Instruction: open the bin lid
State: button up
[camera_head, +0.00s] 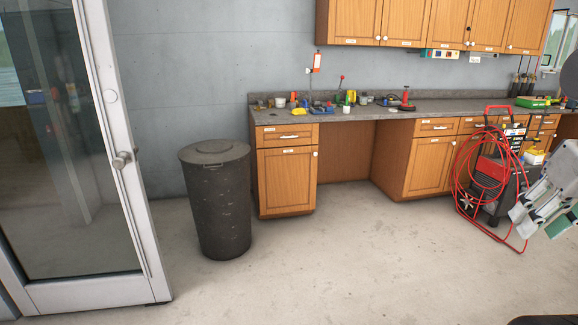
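A dark grey, round, tapered bin (222,215) stands upright on the floor left of the middle, beside the end of the wooden cabinets. My gripper (530,218), pale grey with green parts, shows at the right edge, partly cut off by the picture. It is well apart from the bin, and I cannot make out whether its fingers are open or shut.
A glass door (75,150) with a pale frame stands at the left. A workbench (345,114) with small tools runs along the back wall. A red hose (470,180) on a cart is at the right. The concrete floor before the bin is clear.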

aim_at(211, 154)
jog(key=i+u, duration=0.15)
jog(key=i, duration=0.35)
jog(key=i+u, duration=0.2)
jog(key=i, duration=0.3)
jog(key=i+l+u, duration=0.15)
jog(key=i, duration=0.35)
jog(key=i+j, duration=0.25)
jog(key=i, duration=0.15)
jog(key=i+j+u, duration=0.1)
jog(key=i+j, duration=0.4)
jog(key=i, duration=0.3)
